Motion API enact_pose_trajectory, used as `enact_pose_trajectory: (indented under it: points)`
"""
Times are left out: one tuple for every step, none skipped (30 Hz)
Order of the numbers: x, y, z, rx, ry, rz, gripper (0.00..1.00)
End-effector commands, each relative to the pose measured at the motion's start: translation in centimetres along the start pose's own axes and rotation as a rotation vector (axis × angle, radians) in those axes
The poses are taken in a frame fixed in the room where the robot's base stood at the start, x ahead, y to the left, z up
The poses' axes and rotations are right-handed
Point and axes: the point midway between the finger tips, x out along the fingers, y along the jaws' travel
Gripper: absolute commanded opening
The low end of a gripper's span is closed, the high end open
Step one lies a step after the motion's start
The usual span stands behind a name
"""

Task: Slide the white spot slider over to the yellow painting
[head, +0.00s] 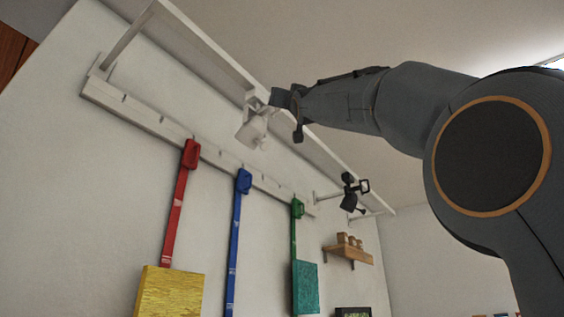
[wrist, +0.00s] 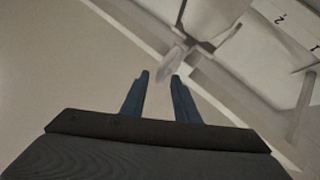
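In the wrist view the white spot (wrist: 212,18) is at the top, with a pale pointed tab (wrist: 172,65) towards my fingers. My gripper (head: 282,98) is just right of the white spot. In the wrist view its two fingers (wrist: 160,76) are apart with nothing between them, and the tab lies just beyond their tips. The yellow painting (head: 169,293) hangs at lower left on the red strap (head: 176,210).
A black spot (head: 350,192) sits farther right on the rail. A pegged white wall board (head: 140,113) carries the red, blue (head: 235,240) and green straps. A teal painting (head: 306,287) and a wooden shelf (head: 347,253) are at right. The rail left of the white spot looks clear.

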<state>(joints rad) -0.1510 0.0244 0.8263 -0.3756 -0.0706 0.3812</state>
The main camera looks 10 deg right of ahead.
Motion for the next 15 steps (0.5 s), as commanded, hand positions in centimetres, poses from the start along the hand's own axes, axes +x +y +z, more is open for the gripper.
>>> enact_pose_trajectory:
  points:
    - [-0.8, 0.0, 0.2, 0.000, 0.001, 0.000, 0.28]
    - [-1.2, 0.0, 0.2, 0.000, 0.001, 0.000, 0.28]
    - [-1.8, 0.0, 0.2, 0.000, 0.001, 0.000, 0.28]
    - [-2.2, 0.0, 0.2, 0.000, 0.001, 0.000, 0.28]
    - [-2.6, 0.0, 0.2, 0.000, 0.001, 0.000, 0.28]
    - [-3.1, 0.0, 0.2, 0.000, 0.001, 0.000, 0.28]
    - [-3.5, 0.0, 0.2, 0.000, 0.001, 0.000, 0.28]
    - [-3.9, 0.0, 0.2, 0.000, 0.001, 0.000, 0.28]
    - [-4.4, 0.0, 0.2, 0.000, 0.001, 0.000, 0.28]
    - [-4.7, 0.0, 0.2, 0.000, 0.001, 0.000, 0.28]
    - [-5.0, 0.0, 0.2, 0.000, 0.001, 0.000, 0.28]
    - [-5.4, 0.0, 0.2, 0.000, 0.001, 0.000, 0.28]
    - [-5.7, 0.0, 0.2, 0.000, 0.001, 0.000, 0.28]
    - [-5.9, 0.0, 0.2, 0.000, 0.001, 0.000, 0.28]
    - [-6.1, 0.0, 0.1, 0.000, 0.001, 0.000, 0.28]
